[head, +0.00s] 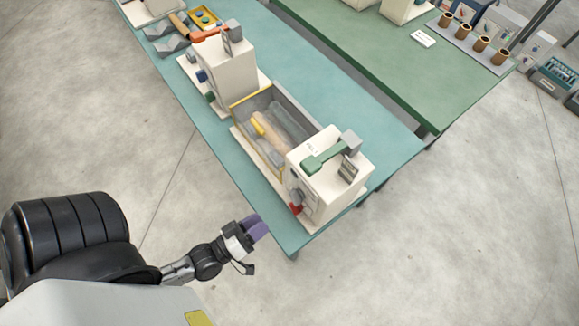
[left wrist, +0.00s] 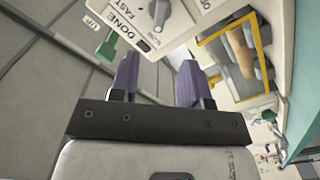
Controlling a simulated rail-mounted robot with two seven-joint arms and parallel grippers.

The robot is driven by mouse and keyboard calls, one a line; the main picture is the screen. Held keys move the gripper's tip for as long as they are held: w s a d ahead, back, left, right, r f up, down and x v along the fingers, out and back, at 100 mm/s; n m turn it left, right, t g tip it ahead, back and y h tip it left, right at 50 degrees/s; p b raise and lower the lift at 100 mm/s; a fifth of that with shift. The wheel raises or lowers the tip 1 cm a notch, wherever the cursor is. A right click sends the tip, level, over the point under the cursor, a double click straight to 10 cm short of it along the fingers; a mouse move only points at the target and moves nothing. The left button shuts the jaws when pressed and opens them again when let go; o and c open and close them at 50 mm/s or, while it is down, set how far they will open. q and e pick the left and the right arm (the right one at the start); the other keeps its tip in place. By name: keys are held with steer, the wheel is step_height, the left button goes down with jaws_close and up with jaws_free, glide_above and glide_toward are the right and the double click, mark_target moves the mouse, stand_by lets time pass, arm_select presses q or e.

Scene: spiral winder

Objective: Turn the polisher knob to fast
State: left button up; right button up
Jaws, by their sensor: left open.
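The white machine (head: 325,185) at the near end of the teal table has a front panel with a small knob (head: 298,195). In the left wrist view, the panel (left wrist: 150,28) shows a grey metallic knob (left wrist: 160,12) near the words FAST and DONE. Where the knob points is hard to tell. My left gripper (head: 256,230) is left of the machine, off the table edge. Its purple fingers (left wrist: 157,82) are apart and empty, facing the panel without visible contact. My right gripper is not in view.
A green handle (head: 325,157) tops the machine and a red part (head: 296,209) sits low on its front. A yellow-edged tank (head: 240,108) adjoins it, with another white machine (head: 228,65) beyond. A green table (head: 420,75) stands behind. The floor in front is clear.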

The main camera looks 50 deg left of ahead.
mark_target(297, 196)
arm_select(q)
steer(key=w+p, duration=0.1)
steer(key=w, duration=1)
steer(key=shift+d, duration=0.35)
steer(key=shift+w, duration=0.15)
jaws_close()
